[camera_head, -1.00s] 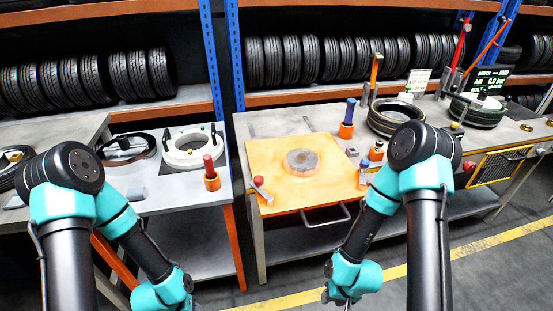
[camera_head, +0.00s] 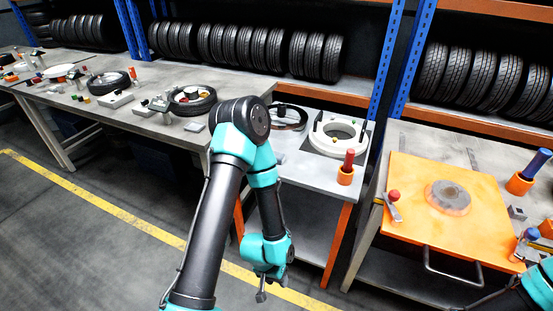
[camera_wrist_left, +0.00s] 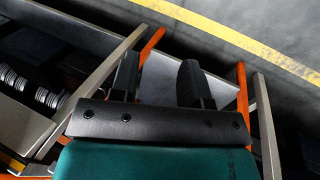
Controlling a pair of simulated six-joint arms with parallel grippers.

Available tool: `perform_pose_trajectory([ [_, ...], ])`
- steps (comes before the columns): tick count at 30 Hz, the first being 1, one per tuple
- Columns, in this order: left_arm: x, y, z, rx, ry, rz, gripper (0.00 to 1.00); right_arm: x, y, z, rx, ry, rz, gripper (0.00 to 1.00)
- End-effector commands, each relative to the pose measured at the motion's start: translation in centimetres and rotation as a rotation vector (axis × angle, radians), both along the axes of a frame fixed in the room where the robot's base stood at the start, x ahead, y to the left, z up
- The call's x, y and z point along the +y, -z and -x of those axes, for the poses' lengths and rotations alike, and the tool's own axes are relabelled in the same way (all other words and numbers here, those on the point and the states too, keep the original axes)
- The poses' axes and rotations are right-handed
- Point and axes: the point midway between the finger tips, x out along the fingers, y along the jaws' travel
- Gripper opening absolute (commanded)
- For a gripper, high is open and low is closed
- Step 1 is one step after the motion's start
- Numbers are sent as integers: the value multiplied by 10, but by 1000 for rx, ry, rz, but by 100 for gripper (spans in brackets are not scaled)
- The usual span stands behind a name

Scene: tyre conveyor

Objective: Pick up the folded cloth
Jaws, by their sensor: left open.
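I cannot make out a folded cloth in either view. My left gripper (camera_head: 262,288) hangs low in the head view, in front of the benches and above the floor, with nothing seen in it. In the left wrist view, the left gripper (camera_wrist_left: 158,75) has its two dark fingers apart, with an empty gap between them. Only a bit of my right arm shows at the bottom right corner of the head view; its gripper is out of the picture.
A long grey bench (camera_head: 150,118) at left holds tyres and small parts. A smaller table bears a white ring (camera_head: 338,138) and a red-handled tool in an orange holder (camera_head: 346,168). An orange board (camera_head: 410,200) lies at right. Open floor (camera_head: 90,245) is at lower left.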

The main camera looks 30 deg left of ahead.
Motion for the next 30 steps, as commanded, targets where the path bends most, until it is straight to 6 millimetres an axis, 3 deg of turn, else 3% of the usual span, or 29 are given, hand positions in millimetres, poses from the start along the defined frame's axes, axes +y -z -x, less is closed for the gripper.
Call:
perform_pose_trajectory([
  [3, 0, 0, 0, 0, 0, 0, 44, 0, 0, 0, 0, 0, 0, 43],
  [15, 0, 0, 0, 0, 0, 0, 82, 0, 0, 0, 0, 0, 0, 43],
  [25, 2, -1, -7, -7, 11, -3, 83, 0, 0, 0, 0, 0, 0, 43],
  [30, 13, -10, -44, -40, 84, -18, 83, 0, 0, 0, 0, 0, 0, 43],
])
